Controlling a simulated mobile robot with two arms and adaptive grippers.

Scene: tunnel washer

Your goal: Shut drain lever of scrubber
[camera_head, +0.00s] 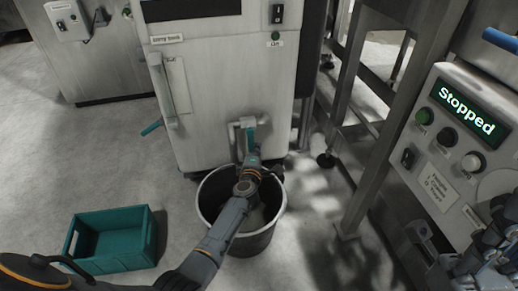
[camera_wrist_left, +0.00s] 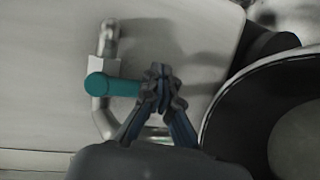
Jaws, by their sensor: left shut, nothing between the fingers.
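The scrubber is the pale metal cabinet (camera_head: 215,85) in the middle of the head view. Low on its front, a bent metal drain pipe (camera_head: 234,140) carries a teal lever (camera_head: 250,137). In the left wrist view the lever (camera_wrist_left: 110,87) sticks out sideways from the pipe (camera_wrist_left: 107,45). My left gripper (camera_head: 252,162) is shut and empty; its fingertips (camera_wrist_left: 158,88) are right at the lever's end, and I cannot tell whether they touch. Part of my right gripper (camera_head: 490,240) shows at the lower right edge of the head view; its fingers are unclear.
A dark bucket (camera_head: 275,228) stands below the pipe, under my left arm; its rim (camera_wrist_left: 225,105) is close by. A teal crate (camera_head: 115,262) sits on the floor at left. A metal frame (camera_head: 350,170) and a "Stopped" panel (camera_head: 440,150) stand at right.

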